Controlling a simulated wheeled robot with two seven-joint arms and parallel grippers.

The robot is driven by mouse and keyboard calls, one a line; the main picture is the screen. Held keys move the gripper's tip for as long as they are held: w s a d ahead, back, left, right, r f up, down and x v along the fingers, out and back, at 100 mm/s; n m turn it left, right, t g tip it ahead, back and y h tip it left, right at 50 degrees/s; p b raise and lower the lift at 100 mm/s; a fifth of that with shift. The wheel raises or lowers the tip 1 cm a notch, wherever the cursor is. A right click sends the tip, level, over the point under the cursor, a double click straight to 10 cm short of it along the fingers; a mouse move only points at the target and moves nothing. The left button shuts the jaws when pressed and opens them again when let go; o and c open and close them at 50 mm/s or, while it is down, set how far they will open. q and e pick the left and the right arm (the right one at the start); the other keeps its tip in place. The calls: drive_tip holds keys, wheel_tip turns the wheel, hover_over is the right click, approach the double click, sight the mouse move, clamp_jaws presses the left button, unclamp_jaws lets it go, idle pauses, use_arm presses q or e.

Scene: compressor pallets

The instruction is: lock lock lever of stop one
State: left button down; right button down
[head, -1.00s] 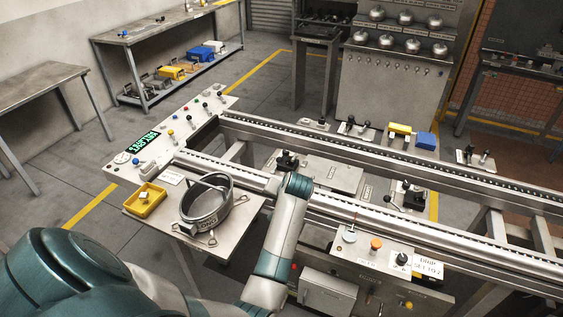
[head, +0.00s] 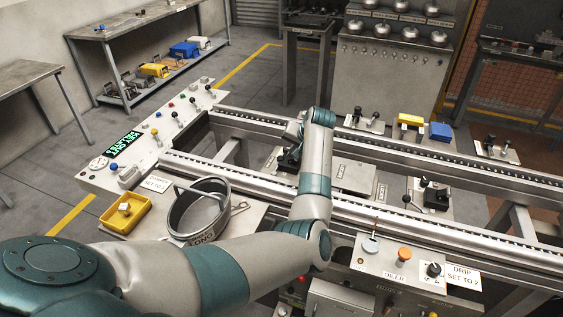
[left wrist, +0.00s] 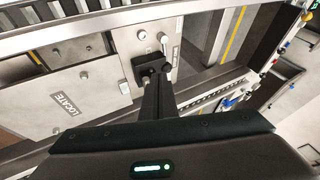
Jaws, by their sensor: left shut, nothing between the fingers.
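A black stop block (head: 287,160) sits between the two rails of the conveyor, partly hidden by my left arm. It also shows in the left wrist view (left wrist: 148,66), with pale round-ended pins beside it. My left gripper (left wrist: 154,95) is shut and empty, its dark fingers reaching toward this block; touching or just apart cannot be told. Its lock lever cannot be made out clearly. A second black stop (head: 435,196) with a ball-ended lever (head: 407,198) stands farther right between the rails. No readable number shows on either stop. My right gripper is not in view.
The near rail (head: 380,216) and far rail (head: 400,150) bound the space around the stops. A plate marked LOCATE (left wrist: 55,100) lies beside the block.

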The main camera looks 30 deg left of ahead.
sight(280, 161)
use_arm(q)
drive_tip(key=shift+a+f, duration=0.1)
drive_tip(key=shift+f, duration=0.05)
